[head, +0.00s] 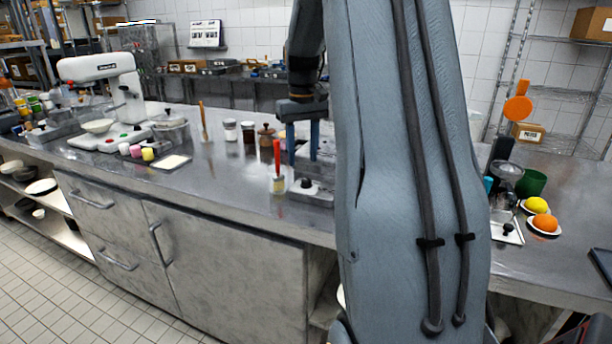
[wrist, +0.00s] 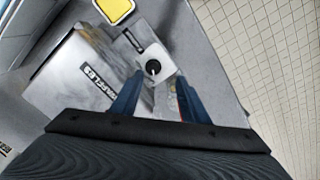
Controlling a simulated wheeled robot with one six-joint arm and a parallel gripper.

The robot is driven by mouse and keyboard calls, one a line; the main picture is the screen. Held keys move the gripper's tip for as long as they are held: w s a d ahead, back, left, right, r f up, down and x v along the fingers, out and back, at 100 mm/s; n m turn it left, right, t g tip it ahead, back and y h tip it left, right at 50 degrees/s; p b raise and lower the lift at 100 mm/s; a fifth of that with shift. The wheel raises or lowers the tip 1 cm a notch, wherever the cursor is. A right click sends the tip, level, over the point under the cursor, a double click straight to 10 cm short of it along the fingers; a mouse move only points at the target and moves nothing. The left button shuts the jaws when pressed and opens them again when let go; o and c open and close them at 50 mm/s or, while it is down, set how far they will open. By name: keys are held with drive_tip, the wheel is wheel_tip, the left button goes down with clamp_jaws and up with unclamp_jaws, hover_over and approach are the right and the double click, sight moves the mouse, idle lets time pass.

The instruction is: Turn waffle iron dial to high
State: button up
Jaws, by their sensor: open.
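The waffle iron shows in the wrist view as a grey box (wrist: 82,72) with a dark label reading roughly "WAFFLES". A black round dial (wrist: 152,67) with a pale pointer mark sits on a light plate at its front. The dial also shows in the head view (head: 306,183), low on the iron's front; most of the iron is hidden behind my arm. My gripper (wrist: 160,79) is open, its two blue fingers apart and empty. In the wrist view the dial appears between and just beyond the fingertips. In the head view my gripper (head: 303,150) points down above the dial.
A red-handled brush (head: 277,160) stands close left of the iron. A pepper mill (head: 266,136) and jars (head: 230,130) stand behind it. A white stand mixer (head: 105,75) is far left. An orange (head: 545,222) and a lemon (head: 536,205) lie right of my arm. The counter's front edge is near.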

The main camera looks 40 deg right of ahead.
sight(306, 180)
drive_tip(key=shift+w+d+r, duration=0.1)
drive_tip(key=shift+d+r, duration=0.05)
drive_tip(key=shift+d, duration=0.65)
wheel_tip(306, 180, down, 8)
drive_tip(key=shift+r+p, duration=0.2)
drive_tip(key=shift+p, duration=0.55)
clamp_jaws()
